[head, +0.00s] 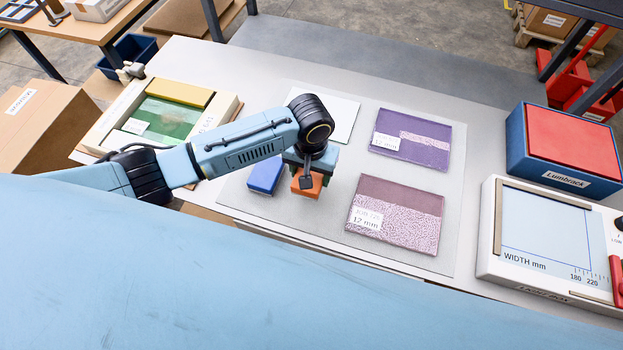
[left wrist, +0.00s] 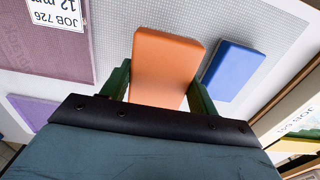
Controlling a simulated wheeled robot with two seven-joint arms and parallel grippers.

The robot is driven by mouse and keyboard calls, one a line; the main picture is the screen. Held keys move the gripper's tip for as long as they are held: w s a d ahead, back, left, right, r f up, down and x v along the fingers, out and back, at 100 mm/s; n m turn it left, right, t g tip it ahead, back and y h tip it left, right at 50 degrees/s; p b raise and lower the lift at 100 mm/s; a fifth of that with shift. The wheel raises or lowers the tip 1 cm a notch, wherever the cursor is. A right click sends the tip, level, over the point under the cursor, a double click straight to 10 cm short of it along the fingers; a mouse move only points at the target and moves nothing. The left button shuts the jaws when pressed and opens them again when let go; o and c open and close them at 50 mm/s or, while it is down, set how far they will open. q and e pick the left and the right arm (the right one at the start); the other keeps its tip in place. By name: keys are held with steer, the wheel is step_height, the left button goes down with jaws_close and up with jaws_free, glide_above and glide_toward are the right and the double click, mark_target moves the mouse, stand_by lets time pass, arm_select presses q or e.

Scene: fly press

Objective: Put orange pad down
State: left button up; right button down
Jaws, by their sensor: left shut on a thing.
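The orange pad (head: 308,185) is between the fingers of my left gripper (head: 311,178), low over the grey mat (head: 333,232). In the left wrist view the orange pad (left wrist: 167,62) sits between the two green fingers of my left gripper (left wrist: 158,92). I cannot tell whether the pad touches the mat. A blue pad (head: 265,175) lies on the mat just left of it, apart from it; it also shows in the left wrist view (left wrist: 233,70). My right gripper is not in view.
Two purple job plates, one pink-speckled (head: 395,230) and one behind it (head: 410,135), lie right of the gripper. A white sheet (head: 330,112) lies behind. A tray (head: 225,103) stands left, a red-topped box (head: 572,140) and width gauge (head: 545,235) right.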

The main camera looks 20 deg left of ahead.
arm_select(q)
steer(key=shift+f, duration=0.95)
step_height(320, 180, down, 2)
steer(key=shift+f, duration=0.7)
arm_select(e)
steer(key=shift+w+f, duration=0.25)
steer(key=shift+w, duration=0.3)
arm_select(q)
steer(key=shift+f+b, duration=0.2)
steer(key=shift+b, duration=0.1)
steer(key=o, duration=0.9)
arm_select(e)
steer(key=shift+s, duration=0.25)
